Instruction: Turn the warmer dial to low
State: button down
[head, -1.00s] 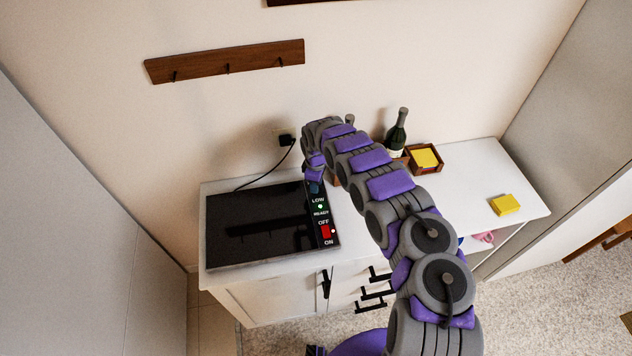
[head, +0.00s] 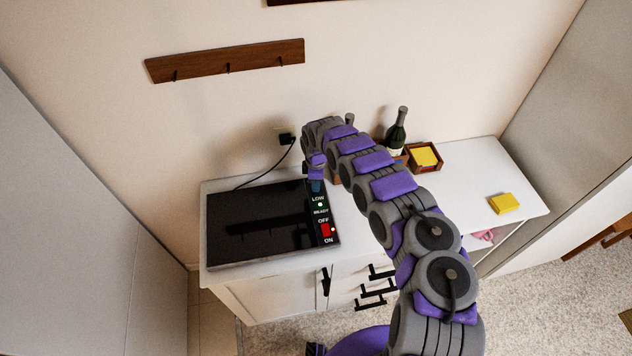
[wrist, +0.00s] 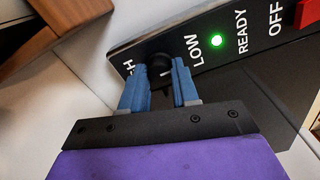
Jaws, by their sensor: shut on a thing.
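The warmer (head: 255,222) is a flat black plate on the white counter, with a control strip along its right side. In the wrist view the black round dial (wrist: 159,66) sits on that strip between the "H" end of a partly hidden word and the word LOW. My gripper (wrist: 160,72) has its blue fingers shut on the dial from both sides. The dial's pointer direction is hard to tell. A green light (wrist: 216,41) glows beside READY. The red switch (head: 326,230) sits between OFF and ON. In the head view my arm hides the dial.
A dark bottle (head: 397,130) and a wooden box with yellow notes (head: 424,157) stand behind my arm. A yellow block (head: 503,203) lies on the right of the counter, with bare counter around it. A black cord runs to the wall plug (head: 286,139).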

jog(key=c, duration=0.8)
grip_release()
jog(key=shift+w, duration=0.1)
jog(key=shift+c, duration=0.2)
jog(key=shift+r, duration=0.1)
notch_tip(320, 180, up, 17)
jog(key=shift+a, duration=0.15)
jog(key=shift+r, duration=0.1)
